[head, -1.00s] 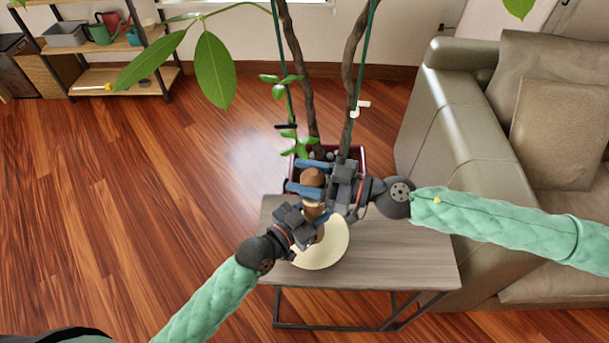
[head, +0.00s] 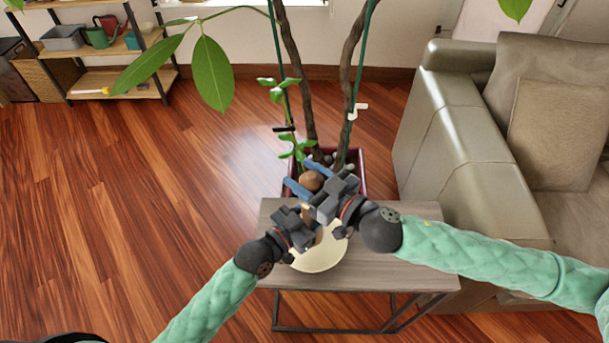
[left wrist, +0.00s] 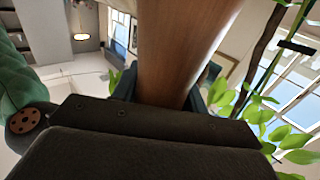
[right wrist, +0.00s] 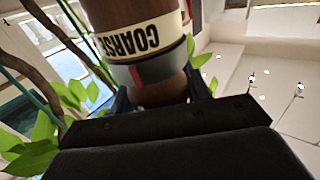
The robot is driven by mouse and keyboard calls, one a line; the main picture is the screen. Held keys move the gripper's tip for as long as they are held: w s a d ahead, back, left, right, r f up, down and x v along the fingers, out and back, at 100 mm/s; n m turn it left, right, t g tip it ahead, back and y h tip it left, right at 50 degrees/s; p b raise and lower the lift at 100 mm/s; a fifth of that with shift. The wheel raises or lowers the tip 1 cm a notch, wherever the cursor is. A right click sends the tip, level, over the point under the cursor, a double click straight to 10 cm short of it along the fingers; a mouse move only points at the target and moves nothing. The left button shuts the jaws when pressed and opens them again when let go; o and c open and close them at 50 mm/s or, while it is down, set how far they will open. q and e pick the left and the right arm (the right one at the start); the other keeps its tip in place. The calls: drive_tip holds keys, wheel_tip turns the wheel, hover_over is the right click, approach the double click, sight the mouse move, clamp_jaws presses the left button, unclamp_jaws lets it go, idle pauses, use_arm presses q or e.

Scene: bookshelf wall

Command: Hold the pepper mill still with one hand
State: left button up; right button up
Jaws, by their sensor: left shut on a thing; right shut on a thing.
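The brown wooden pepper mill stands over a cream plate (head: 322,257) on the side table; its round top (head: 311,181) shows between my grippers in the head view. My left gripper (head: 306,222) is shut on the lower wooden body, which fills the left wrist view (left wrist: 180,45). My right gripper (head: 308,187) is shut on the upper part. In the right wrist view a cream band (right wrist: 140,38) with the word "COARSE" and a grey and red band show just above the jaws. The grippers hide most of the mill in the head view.
The grey side table (head: 395,266) has free room to the right of the plate. A potted plant (head: 350,60) with stems and leaves rises just behind the mill. A leather sofa (head: 455,150) stands at the right. A shelf (head: 120,80) stands far left.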

drive_tip(key=shift+w+d+m+t+h, duration=0.1)
drive_tip(key=shift+d+m+t+h, duration=0.05)
drive_tip(key=shift+m+t+h, duration=1.45)
drive_tip(key=shift+w+d+m+t+h, duration=0.15)
drive_tip(key=shift+m+t+h, duration=1.05)
drive_tip(key=shift+h, duration=0.8)
drive_tip(key=shift+d+m+t+h, duration=0.2)
drive_tip(key=shift+m+h, duration=0.6)
drive_tip(key=shift+h, duration=0.35)
drive_tip(key=shift+d+m+t+h, duration=0.1)
drive_tip(key=shift+m+t+h, duration=0.1)
drive_tip(key=shift+m+h, duration=0.8)
drive_tip(key=shift+d+f+m+h, duration=0.15)
drive_tip(key=shift+m+h, duration=0.15)
drive_tip(key=shift+h, duration=0.65)
drive_tip(key=o, duration=1)
drive_tip(key=shift+c, duration=0.2)
drive_tip(key=s, duration=0.7)
drive_tip(key=shift+s+d, duration=0.15)
drive_tip(key=shift+s, duration=0.05)
